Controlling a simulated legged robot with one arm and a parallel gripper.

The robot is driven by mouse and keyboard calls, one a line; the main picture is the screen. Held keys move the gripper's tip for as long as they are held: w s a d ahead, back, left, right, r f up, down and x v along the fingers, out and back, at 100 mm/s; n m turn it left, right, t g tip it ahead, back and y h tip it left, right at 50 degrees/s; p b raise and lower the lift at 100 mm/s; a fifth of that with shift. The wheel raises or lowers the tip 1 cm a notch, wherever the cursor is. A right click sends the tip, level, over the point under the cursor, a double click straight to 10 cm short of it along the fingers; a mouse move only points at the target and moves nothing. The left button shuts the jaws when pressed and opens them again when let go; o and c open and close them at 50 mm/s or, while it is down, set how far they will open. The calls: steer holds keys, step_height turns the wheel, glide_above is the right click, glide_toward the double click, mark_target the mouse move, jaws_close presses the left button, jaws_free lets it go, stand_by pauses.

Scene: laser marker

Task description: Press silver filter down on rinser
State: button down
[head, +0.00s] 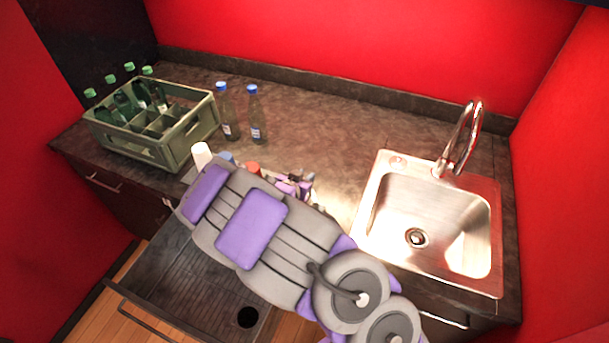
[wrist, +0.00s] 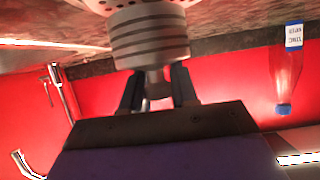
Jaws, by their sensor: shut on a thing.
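In the wrist view, which is upside down, a ribbed silver-grey cylindrical piece (wrist: 150,38), which looks like the silver filter, fills the upper middle. My gripper (wrist: 158,82) has its two dark fingers on either side of the piece's narrow stem and is shut on it. The piece's far end runs to the top edge of the picture, close to the counter surface. In the head view my arm hides the piece, and only a bit of my purple gripper (head: 293,185) shows over the counter.
A steel sink (head: 372,215) with a tall faucet (head: 465,140) is at right. A green crate (head: 160,150) of bottles stands at left. Two blue-capped bottles (head: 227,112) (head: 256,115) stand near the back. White, blue and red tops (head: 201,155) show beside my arm.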

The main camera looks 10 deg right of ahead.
steer(key=shift+a+f, duration=0.15)
steer(key=shift+a, duration=1.4)
steer(key=shift+d+f+b, duration=0.1)
steer(key=shift+d+b, duration=0.25)
steer(key=shift+d, duration=1.35)
steer(key=shift+s+a+b, duration=0.1)
steer(key=shift+a+b, duration=0.2)
steer(key=shift+a, duration=0.35)
steer(key=shift+d, duration=0.9)
steer(key=shift+a+f, duration=0.2)
steer(key=shift+a, duration=0.55)
steer(key=shift+d+f, duration=0.3)
steer(key=shift+d, duration=0.25)
steer(key=shift+a, duration=0.4)
steer(key=shift+d+f, duration=0.1)
steer(key=shift+d, duration=0.15)
